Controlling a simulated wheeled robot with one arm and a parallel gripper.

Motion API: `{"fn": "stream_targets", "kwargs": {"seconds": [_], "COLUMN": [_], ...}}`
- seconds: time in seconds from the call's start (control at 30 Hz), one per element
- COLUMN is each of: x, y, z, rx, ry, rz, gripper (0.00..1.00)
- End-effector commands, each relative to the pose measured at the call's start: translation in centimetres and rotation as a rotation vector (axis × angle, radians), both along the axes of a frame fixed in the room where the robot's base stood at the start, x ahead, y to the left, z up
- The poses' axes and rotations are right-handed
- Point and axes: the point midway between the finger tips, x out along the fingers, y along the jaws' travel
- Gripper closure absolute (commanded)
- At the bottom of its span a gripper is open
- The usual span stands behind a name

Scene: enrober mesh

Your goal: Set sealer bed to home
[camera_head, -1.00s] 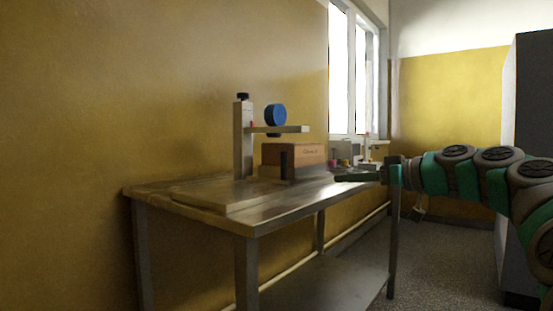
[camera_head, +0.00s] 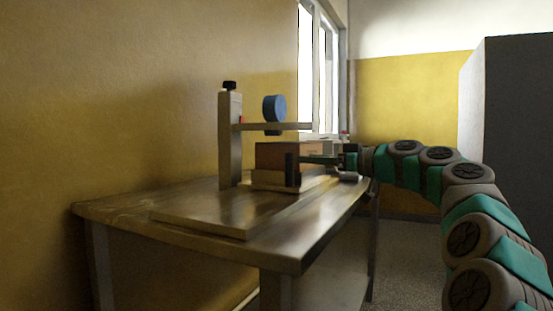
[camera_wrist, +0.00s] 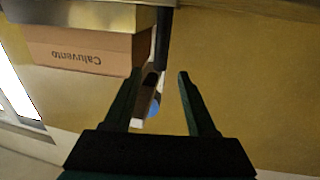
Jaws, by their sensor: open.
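The carton sealer has a pale upright post (camera_head: 230,140) with a black knob, a horizontal arm (camera_head: 265,127) carrying a blue roll (camera_head: 273,108), and a low bed (camera_head: 262,186). A brown carton (camera_head: 275,156) sits on the bed; it also shows in the wrist view (camera_wrist: 85,52), upside down with its printed name. A dark upright handle (camera_head: 292,170) stands at the bed's near right; in the wrist view it appears as a dark bar (camera_wrist: 163,38) beyond my fingertips. My gripper (camera_head: 306,159) is open and empty, close to the handle; contact cannot be told.
The sealer stands on a metal table (camera_head: 200,215) against a yellow wall. Other small items behind the carton are mostly hidden by my arm. A large dark cabinet (camera_head: 520,150) stands at the right. Floor is free between table and cabinet.

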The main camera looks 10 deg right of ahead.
Motion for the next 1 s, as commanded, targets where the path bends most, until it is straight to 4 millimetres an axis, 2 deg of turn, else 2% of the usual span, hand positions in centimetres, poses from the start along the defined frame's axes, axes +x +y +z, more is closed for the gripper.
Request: {"fn": "stream_targets", "kwargs": {"seconds": [0.43,0.6,0.87,1.0], "x": [4.4,5.1,5.2,5.2], "y": [4.5,5.2,5.3,5.3], "z": [0.0,-0.1,-0.1,-0.1], "rx": [-0.002,-0.001,0.0,0.0], "ry": [0.002,0.002,0.001,0.001], "rz": [0.002,0.001,0.001,0.001], "gripper": [0.43,0.43,0.43,0.57]}}
